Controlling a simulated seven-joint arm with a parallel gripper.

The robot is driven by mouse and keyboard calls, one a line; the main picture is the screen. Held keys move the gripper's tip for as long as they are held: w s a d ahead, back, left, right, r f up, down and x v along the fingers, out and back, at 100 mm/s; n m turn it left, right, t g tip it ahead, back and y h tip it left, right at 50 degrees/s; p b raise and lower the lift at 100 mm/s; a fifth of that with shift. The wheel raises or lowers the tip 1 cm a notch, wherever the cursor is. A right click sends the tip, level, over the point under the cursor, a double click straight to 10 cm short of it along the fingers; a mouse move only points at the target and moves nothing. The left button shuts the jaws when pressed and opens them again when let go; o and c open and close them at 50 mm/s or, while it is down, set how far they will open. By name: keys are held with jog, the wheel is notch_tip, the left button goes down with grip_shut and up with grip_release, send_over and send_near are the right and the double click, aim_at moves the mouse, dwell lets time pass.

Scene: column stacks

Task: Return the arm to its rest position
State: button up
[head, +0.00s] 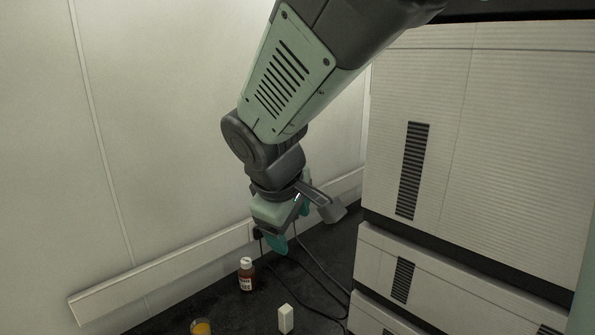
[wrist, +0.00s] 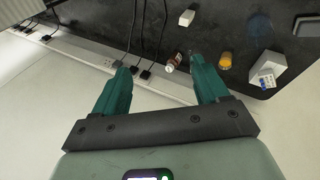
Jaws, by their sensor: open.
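My gripper (head: 290,227) hangs at the end of my arm, above the back of the dark bench, beside the stacked white units. In the wrist view my gripper (wrist: 164,80) has its two teal fingers spread wide apart with nothing held between them. A brown bottle with a white cap (head: 247,275) stands on the bench below and left of the gripper; it also shows in the wrist view (wrist: 173,63), beyond the fingertips and apart from them.
A small white block (head: 286,319) and an orange-filled container (head: 201,327) stand on the bench. A larger white box (wrist: 268,70) shows in the wrist view. Cables run from a wall power strip (wrist: 88,55). White stacked units (head: 480,130) rise close on the right.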

jog(key=s+d+r+m, duration=0.3)
jog(key=s+d+m, duration=0.2)
jog(key=s, duration=0.4)
jog(key=s+d+r+m+y, duration=0.1)
jog(key=s+d+r+m, duration=0.2)
jog(key=s+d+m, duration=0.3)
jog(key=s+d, duration=0.1)
jog(key=s, duration=0.2)
jog(key=shift+s+d, duration=0.15)
jog(key=shift+d, duration=0.1)
